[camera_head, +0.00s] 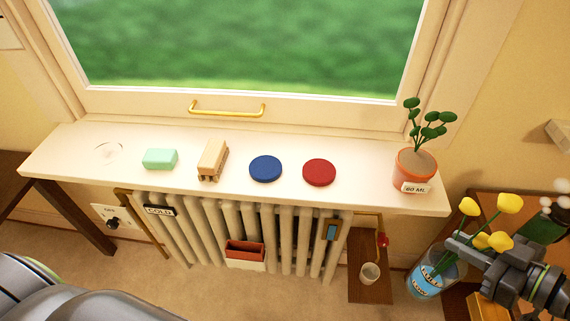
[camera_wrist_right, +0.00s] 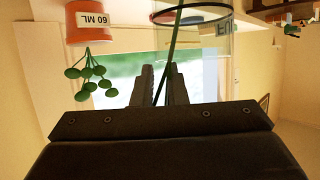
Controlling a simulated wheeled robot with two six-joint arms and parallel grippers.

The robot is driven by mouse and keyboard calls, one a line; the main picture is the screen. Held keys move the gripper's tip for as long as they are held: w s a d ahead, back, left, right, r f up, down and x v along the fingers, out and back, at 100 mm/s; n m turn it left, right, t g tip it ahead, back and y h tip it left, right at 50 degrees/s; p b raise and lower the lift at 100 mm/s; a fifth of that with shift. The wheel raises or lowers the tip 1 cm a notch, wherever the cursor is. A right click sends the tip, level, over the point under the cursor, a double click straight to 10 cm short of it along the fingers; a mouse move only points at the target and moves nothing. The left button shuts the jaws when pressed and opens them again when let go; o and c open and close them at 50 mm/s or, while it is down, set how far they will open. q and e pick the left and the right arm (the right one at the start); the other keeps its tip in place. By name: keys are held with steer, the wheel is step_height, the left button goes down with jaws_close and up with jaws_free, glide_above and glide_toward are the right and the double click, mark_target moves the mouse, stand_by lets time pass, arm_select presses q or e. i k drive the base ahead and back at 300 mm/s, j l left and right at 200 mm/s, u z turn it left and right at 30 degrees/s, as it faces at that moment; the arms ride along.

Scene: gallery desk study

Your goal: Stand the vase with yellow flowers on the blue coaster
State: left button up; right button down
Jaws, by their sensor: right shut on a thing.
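The clear glass vase (camera_head: 428,277) with a blue label and several yellow flowers (camera_head: 509,203) is at the lower right, beyond the sill's right end. The wrist view shows the vase (camera_wrist_right: 222,18) and a green stem by the fingers (camera_wrist_right: 161,82); the exact contact is partly hidden. The blue coaster (camera_head: 265,168) lies bare on the white sill, left of the red coaster (camera_head: 319,172). My left gripper is out of view.
On the sill (camera_head: 365,165) stand a potted plant (camera_head: 413,168) at the right end, a wooden brush (camera_head: 213,159), a green soap-like block (camera_head: 160,159) and a faint clear round thing at the left. A radiator (camera_head: 245,222) is below. The window handle (camera_head: 227,110) is behind.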

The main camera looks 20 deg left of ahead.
mark_target(266, 166)
steer(key=j+z, duration=0.1)
steer(key=j, duration=0.45)
steer(key=k+j+z, duration=0.1)
steer(key=j, duration=0.45)
steer(key=j+z, duration=0.1)
steer(key=j, duration=0.5)
steer(key=k, duration=0.05)
